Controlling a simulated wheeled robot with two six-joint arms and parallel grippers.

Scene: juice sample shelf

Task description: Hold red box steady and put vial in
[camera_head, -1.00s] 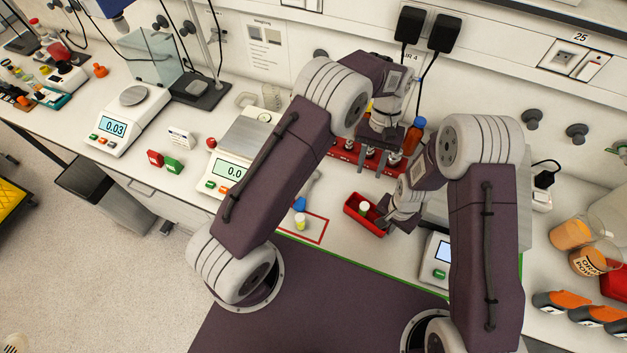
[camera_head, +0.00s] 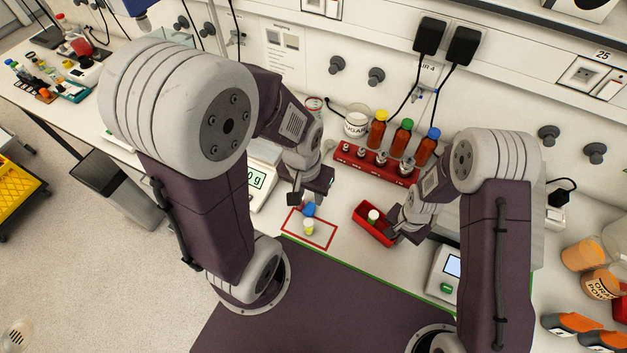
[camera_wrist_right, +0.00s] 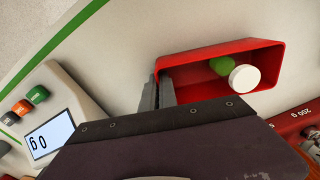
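The small red box (camera_head: 362,223) stands on the bench and holds one vial with a white cap and green body (camera_head: 373,216); both also show in the right wrist view, the box (camera_wrist_right: 215,52) and the vial (camera_wrist_right: 243,77). My right gripper (camera_head: 390,232) has its fingers (camera_wrist_right: 158,92) closed about the box's near end wall. A blue-capped vial (camera_head: 308,209) and a yellow-green vial with a pale cap (camera_head: 309,227) are at a red outlined rectangle (camera_head: 325,245). My left gripper (camera_head: 307,201) points down above the blue-capped vial, its fingers apart, apparently empty.
Behind are a red weight rack (camera_head: 375,160) and several brown bottles with coloured caps (camera_head: 402,138). A scale (camera_head: 257,178) is left of the left gripper, another (camera_head: 447,268) right of the box. Bench between rectangle and box is clear.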

